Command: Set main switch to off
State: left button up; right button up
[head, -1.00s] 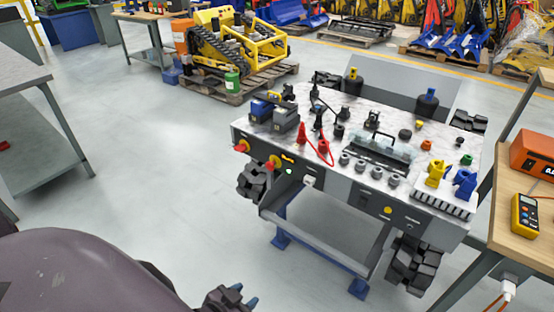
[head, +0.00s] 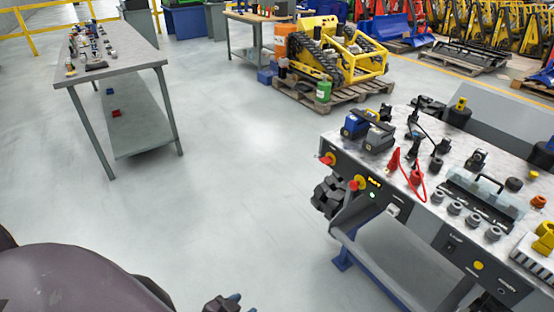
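The carrier's control panel (head: 425,232) is at the right in the head view. Two red knobs on yellow plates sit at its left end: one at the corner (head: 327,160) and one beside it (head: 357,183). I cannot tell from labels which is the main switch, nor its setting. A small green light (head: 373,195) and a lit yellow display (head: 374,182) are next to the second knob. My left gripper (head: 236,302) shows only in part at the bottom edge, well away from the panel; its opening is unclear. My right gripper is out of view.
A grey table (head: 120,62) with small parts stands at the upper left. A pallet (head: 335,100) with a yellow tracked machine is at the back. Red clips with a cable (head: 394,160) lie on the carrier's top. The floor (head: 235,170) between is clear.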

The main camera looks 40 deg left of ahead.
aim_at(327, 160)
jog(key=u, duration=0.75)
jog(key=i+j+z, duration=0.1)
jog(key=j+z, duration=0.15)
jog(key=z, duration=0.2)
jog(key=j+z, duration=0.75)
jog(key=j, duration=1.05)
jog(key=k+j+z, duration=0.15)
jog(key=j, duration=1.15)
jog(key=k+j+z, duration=0.15)
jog(key=j, duration=0.45)
jog(key=i+j, duration=0.1)
jog(key=j, duration=0.3)
jog(key=i+j, duration=0.15)
jog(key=j, duration=0.3)
